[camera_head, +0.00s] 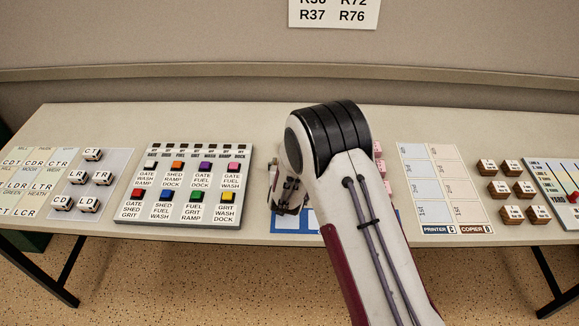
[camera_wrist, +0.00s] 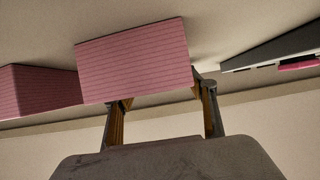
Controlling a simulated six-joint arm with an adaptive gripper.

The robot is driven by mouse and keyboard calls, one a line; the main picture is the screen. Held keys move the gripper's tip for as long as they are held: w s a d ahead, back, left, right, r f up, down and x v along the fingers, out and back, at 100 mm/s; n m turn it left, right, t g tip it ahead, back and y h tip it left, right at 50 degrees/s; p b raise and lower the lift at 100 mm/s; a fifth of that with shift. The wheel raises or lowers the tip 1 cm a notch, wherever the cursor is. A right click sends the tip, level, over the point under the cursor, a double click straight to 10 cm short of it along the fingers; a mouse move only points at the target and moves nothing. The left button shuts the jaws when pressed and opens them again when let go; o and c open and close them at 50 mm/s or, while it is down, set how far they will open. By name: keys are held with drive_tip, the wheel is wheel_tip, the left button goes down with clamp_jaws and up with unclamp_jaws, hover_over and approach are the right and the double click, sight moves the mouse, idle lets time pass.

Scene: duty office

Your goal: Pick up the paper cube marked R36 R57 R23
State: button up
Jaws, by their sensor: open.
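Pink, line-ruled paper cubes show in both views. In the wrist view one pink cube (camera_wrist: 135,60) fills the upper middle, in front of my gripper (camera_wrist: 163,105), and covers part of its fingers. My gripper's fingers are apart; I cannot tell if either touches the cube. A second pink cube (camera_wrist: 35,92) is at the left edge. In the head view my gripper (camera_head: 288,195) is low over the table, largely hidden by my arm. A few pink cubes (camera_head: 379,150) peek out right of the arm. No R marking is readable on any cube.
A board of coloured buttons (camera_head: 150,180) lies left of my gripper, and a blue-edged mat (camera_head: 285,226) lies under it. A printer and copier card (camera_head: 430,190) and several brown blocks (camera_head: 499,189) are right. A wall sign (camera_head: 334,14) is cut off above.

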idle(0.4)
drive_tip(key=c, duration=1.2)
drive_tip(key=shift+r, duration=0.15)
drive_tip(key=shift+r, duration=4.9)
